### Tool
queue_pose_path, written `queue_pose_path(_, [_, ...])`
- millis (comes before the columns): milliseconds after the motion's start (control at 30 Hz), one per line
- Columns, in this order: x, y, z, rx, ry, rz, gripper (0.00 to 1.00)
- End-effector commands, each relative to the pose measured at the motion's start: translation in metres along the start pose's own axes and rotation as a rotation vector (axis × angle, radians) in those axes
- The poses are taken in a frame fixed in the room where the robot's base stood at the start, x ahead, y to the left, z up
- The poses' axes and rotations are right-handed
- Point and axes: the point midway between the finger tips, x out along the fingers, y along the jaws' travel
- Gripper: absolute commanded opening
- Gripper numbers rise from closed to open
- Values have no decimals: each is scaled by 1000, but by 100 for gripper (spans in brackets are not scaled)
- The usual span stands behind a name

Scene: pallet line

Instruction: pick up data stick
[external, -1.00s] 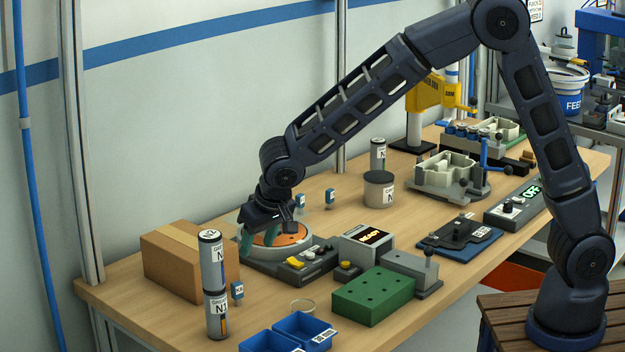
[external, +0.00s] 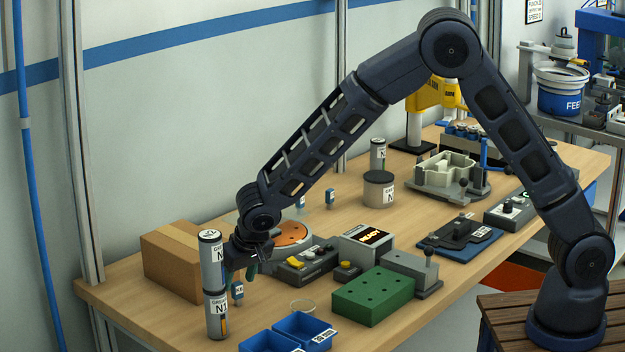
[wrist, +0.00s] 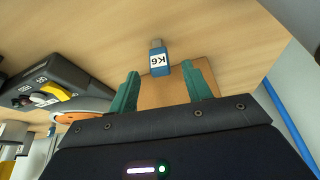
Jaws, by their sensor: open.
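A blue stick stands upright on the bench in the external view (external: 237,291), beside the stacked cylinders, and appears to be the same one. My gripper (external: 243,272) is open, its teal fingers pointing down just above that stick. In the wrist view my gripper (wrist: 161,78) has nothing between its fingers. Two similar blue sticks (external: 300,202) (external: 329,197) stand farther back.
Stacked grey cylinders (external: 217,311) stand close to my gripper at its left. A cardboard box (external: 170,265) is behind. A turntable device (external: 300,262) is to the right. Blue bins (external: 303,329), a glass dish (external: 302,306) and a green block (external: 374,295) are in front.

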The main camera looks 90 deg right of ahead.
Motion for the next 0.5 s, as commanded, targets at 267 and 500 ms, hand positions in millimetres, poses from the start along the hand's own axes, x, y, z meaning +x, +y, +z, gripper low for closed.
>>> queue_pose_path(267, [36,0,0,0,-1,2,49])
queue_pose_path(500, [47,0,-1,1,0,0,49])
